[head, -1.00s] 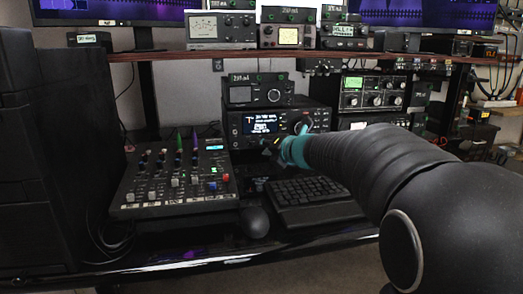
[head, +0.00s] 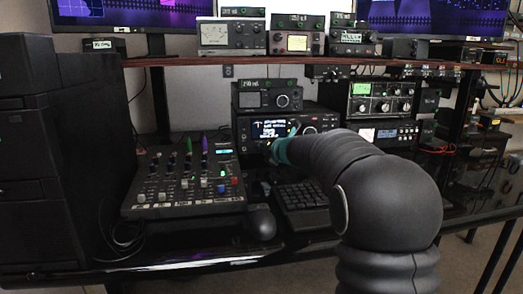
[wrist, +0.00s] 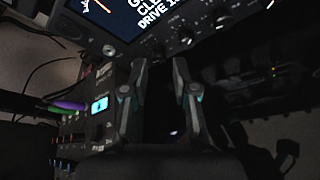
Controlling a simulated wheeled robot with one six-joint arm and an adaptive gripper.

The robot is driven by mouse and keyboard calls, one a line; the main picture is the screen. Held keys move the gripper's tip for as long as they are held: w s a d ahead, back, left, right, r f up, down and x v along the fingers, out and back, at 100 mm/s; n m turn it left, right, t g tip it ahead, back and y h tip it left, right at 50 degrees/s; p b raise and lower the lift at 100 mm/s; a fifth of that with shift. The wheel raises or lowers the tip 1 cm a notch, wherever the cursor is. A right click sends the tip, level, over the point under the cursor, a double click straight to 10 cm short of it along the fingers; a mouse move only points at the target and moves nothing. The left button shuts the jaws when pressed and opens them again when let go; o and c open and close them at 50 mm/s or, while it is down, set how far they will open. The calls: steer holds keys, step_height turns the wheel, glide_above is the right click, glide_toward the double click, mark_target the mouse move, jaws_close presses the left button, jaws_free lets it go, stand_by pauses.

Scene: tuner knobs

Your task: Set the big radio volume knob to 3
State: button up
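The black radio (head: 250,137) with a lit display (head: 269,128) stands at the back of the desk in the head view. Its display also shows at the top of the wrist view (wrist: 125,12). The radio's knobs (wrist: 187,39) show dimly right of and below the display there; I cannot tell which is the volume knob or read its setting. My arm covers part of the radio front in the head view. My gripper (wrist: 160,65) has its two fingers apart with nothing between them, below the radio's front face. In the head view its fingertips are mostly hidden.
A mixer (head: 185,190) with several knobs lies left of my gripper. A keyboard (head: 300,205) and a mouse (head: 261,223) lie in front. A smaller radio (head: 267,97) sits on top of the black one. More devices stand at right and on the shelf (head: 180,61).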

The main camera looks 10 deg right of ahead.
steer(key=shift+x, duration=1.15)
jaws_close()
steer(key=shift+f+m, duration=0.15)
steer(key=shift+m, duration=0.25)
steer(key=shift+m+y+b, duration=0.5)
steer(key=shift+m+y, duration=0.1)
steer(key=shift+m, duration=0.1)
